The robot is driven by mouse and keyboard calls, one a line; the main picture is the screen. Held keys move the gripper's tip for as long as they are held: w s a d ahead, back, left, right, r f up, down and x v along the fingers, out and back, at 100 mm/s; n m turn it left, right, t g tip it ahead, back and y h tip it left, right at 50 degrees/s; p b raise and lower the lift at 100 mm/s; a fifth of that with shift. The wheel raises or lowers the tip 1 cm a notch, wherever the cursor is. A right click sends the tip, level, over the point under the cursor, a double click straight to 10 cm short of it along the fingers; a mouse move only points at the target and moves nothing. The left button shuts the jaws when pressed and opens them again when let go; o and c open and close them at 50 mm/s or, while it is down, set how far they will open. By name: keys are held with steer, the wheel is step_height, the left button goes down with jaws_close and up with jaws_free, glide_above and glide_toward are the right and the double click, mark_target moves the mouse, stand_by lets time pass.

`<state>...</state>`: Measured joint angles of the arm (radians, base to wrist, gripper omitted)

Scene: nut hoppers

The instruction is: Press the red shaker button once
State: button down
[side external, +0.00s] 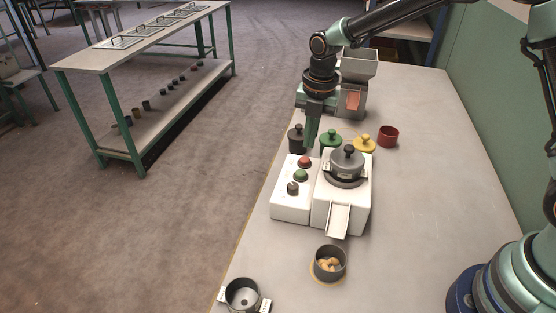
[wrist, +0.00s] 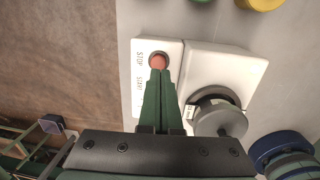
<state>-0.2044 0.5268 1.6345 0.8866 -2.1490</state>
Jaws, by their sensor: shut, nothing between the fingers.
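The red button (side external: 304,161) is a round knob at the far end of the white control box (side external: 283,208). It also shows in the wrist view (wrist: 158,61), beside the printed word STOP. My gripper (side external: 310,146) is shut and empty and points down, its tips close above the red button. In the wrist view my fingertips (wrist: 158,76) overlap the near side of the button. I cannot tell whether they touch it. A green button (side external: 301,175) and a dark knob (side external: 292,188) sit nearer on the same box; my fingers hide them in the wrist view.
A white machine with a grey lidded pot (side external: 347,163) stands right beside the control box. Black, green (side external: 331,140) and yellow lidded jars (side external: 364,143) and a red cup (side external: 388,136) stand behind. A bowl of nuts (side external: 330,263) sits in front. The table's right side is clear.

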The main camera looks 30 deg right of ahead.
mark_target(307, 159)
steer(key=shift+w+a+f, duration=0.15)
steer(key=shift+f, duration=1.7)
steer(key=shift+f, duration=1.15)
step_height(307, 159, up, 15)
steer(key=shift+s+d+r, duration=0.2)
steer(key=shift+s+d, duration=0.05)
steer(key=shift+d, duration=0.05)
